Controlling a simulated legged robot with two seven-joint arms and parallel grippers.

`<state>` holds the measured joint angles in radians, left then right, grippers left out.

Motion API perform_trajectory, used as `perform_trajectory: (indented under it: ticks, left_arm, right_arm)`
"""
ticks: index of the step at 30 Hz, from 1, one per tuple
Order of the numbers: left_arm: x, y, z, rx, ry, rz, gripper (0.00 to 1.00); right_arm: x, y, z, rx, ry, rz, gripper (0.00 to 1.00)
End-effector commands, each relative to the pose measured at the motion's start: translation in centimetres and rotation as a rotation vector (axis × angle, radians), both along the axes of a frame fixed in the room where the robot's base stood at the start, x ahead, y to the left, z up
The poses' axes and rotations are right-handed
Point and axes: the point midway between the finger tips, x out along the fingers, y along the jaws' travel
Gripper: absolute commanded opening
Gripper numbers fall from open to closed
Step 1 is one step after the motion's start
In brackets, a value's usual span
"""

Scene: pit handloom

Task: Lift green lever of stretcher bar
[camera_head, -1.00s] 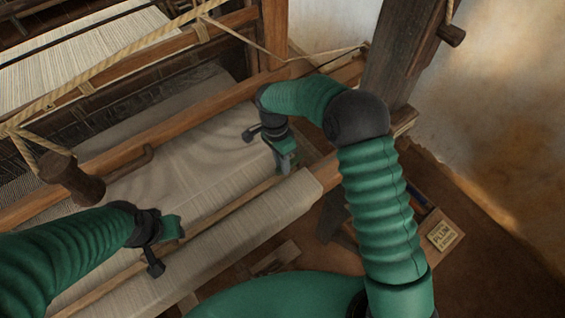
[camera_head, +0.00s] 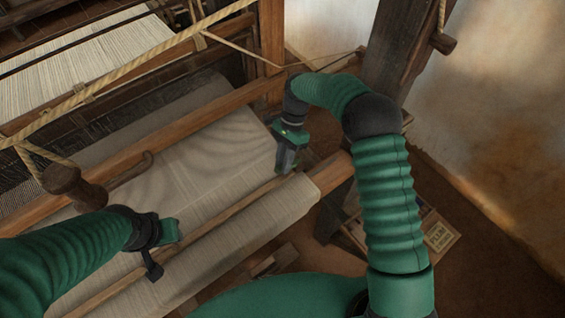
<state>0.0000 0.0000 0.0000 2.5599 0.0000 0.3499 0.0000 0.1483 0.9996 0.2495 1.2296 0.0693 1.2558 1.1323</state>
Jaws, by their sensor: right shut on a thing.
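My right gripper (camera_head: 286,158) is at the right edge of the pale woven cloth (camera_head: 180,190), near the right end of a thin wooden bar (camera_head: 222,215) that crosses it and looks like the stretcher bar. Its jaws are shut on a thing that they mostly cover. I cannot tell a green lever apart from the green parts of the gripper. My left gripper (camera_head: 168,232) is low over the left part of the cloth, beside the thin bar. Its jaws are too small and turned to read.
A cloth-wrapped beam (camera_head: 235,240) lies in front of the thin bar. A wooden beam (camera_head: 190,125) with a peg (camera_head: 75,186) and ropes lies behind. A thick post (camera_head: 395,50) stands at the right. A box with a label (camera_head: 438,237) sits on the floor.

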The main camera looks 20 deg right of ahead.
Motion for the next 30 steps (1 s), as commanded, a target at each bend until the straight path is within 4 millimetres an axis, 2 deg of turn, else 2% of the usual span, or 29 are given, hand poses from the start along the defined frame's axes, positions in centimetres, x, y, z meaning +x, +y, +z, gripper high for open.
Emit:
perform_trajectory:
  ticks: [12,28,29,30]
  left_arm:
    - [0.0,0.0,0.0,0.000,0.000,0.000,0.36]
    - [0.0,0.0,0.0,0.000,0.000,0.000,0.36]
    - [0.0,0.0,0.0,0.000,0.000,0.000,0.36]
    - [0.0,0.0,0.0,0.000,0.000,0.000,0.36]
  right_arm:
    - [0.5,-0.9,1.3,0.198,0.076,-0.002,0.00]
    - [0.6,-1.2,1.6,0.224,0.088,-0.001,0.00]
    - [0.6,-1.2,1.6,0.224,0.088,-0.001,0.21]
    - [0.6,-1.2,1.6,0.223,0.088,-0.001,0.26]
